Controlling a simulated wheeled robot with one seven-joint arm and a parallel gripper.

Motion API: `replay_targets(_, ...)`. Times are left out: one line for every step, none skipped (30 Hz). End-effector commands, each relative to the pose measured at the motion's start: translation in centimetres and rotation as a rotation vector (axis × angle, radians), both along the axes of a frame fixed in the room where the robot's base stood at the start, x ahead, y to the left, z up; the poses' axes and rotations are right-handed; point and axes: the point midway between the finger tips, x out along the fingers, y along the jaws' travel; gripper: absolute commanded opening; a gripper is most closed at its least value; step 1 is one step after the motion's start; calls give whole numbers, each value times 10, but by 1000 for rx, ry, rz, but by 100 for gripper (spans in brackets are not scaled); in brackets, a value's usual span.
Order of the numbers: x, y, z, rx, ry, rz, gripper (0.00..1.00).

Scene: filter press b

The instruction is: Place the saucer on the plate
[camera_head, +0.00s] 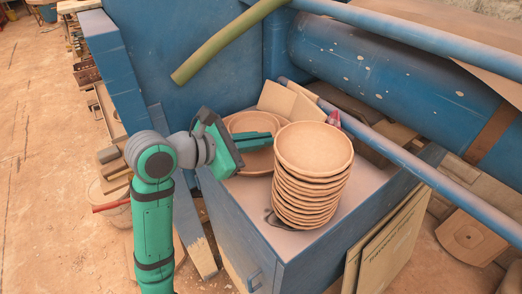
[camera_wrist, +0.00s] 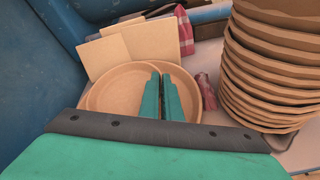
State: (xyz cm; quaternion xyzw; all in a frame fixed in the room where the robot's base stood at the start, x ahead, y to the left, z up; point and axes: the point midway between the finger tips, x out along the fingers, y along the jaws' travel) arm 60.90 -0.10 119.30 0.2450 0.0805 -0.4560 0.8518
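Two tan round dishes lie on the bench left of a tall stack. The smaller, which I take for the saucer (camera_head: 242,122), shows behind my fingers; it is also in the wrist view (camera_wrist: 122,88). The larger, which I take for the plate (camera_head: 257,165), shows below the fingers, and its rim shows at the left in the wrist view (camera_wrist: 82,100). The saucer overlaps the plate; their contact is hidden. My gripper (camera_head: 272,138) reaches over both dishes. In the wrist view its fingers (camera_wrist: 161,75) are close together with a narrow gap; whether a rim is between them is unclear.
A tall stack of tan bowls (camera_head: 312,150) stands just right of my fingers. Tan cards (camera_wrist: 152,42) and a reddish cloth (camera_wrist: 185,35) lie behind the dishes. Blue pipes (camera_head: 440,185) and a blue wall (camera_head: 190,50) bound the bench (camera_head: 283,238).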

Motion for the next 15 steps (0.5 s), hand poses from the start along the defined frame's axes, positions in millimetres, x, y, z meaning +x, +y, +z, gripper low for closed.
replay_targets(0,0,-7,-3,3,0,0)
replay_targets(0,0,-11,-2,3,1,0)
replay_targets(0,0,-17,-3,3,0,0)
replay_targets(0,0,-21,-3,4,2,0)
replay_targets(0,1,-25,-3,4,2,0)
replay_targets(0,1,-29,-3,2,1,0)
replay_targets(0,1,-32,-2,3,1,0)
replay_targets(0,1,-34,-2,2,2,0)
replay_targets(0,1,-36,-2,2,2,0)
replay_targets(0,1,-37,-1,1,2,0)
replay_targets(0,1,-38,-1,0,1,0)
replay_targets(0,1,-38,0,1,2,0)
replay_targets(0,1,-38,1,-1,2,0)
replay_targets(0,1,-38,1,-1,2,0)
replay_targets(0,1,-38,1,-1,2,0)
